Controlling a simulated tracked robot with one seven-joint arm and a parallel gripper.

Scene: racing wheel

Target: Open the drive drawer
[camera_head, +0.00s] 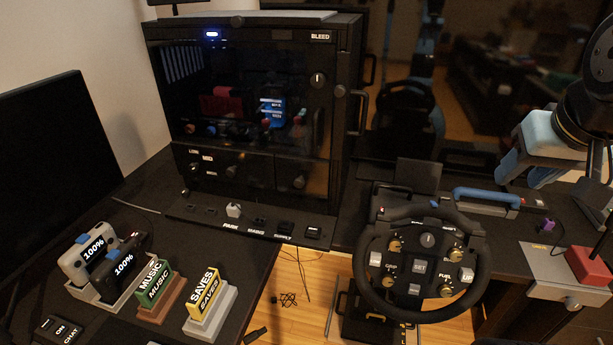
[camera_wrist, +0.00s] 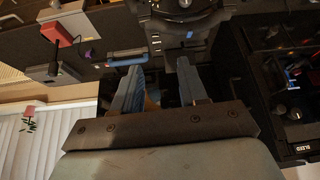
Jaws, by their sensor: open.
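The black computer case (camera_head: 250,100) stands at the back left. Its lower front has two panels with knobs, a left one (camera_head: 222,173) and a right one (camera_head: 301,178). Another drawer front (camera_head: 556,289) with a round knob shows under the right desk. No readable label tells which is the drive drawer; all look shut. My gripper (camera_head: 520,178) hangs at the right, above the right desk and well away from the case. In the wrist view its two blue-grey fingers (camera_wrist: 159,66) are apart with nothing between them. The case also shows there at the right (camera_wrist: 260,110).
A black steering wheel (camera_head: 420,265) stands between the desks. A ledge with switches (camera_head: 250,222) runs before the case. Controllers in a tray (camera_head: 105,265) and MUSIC (camera_head: 155,290) and SAVES (camera_head: 207,305) stands are front left. A red block (camera_head: 588,266) and blue handle (camera_head: 487,196) are right.

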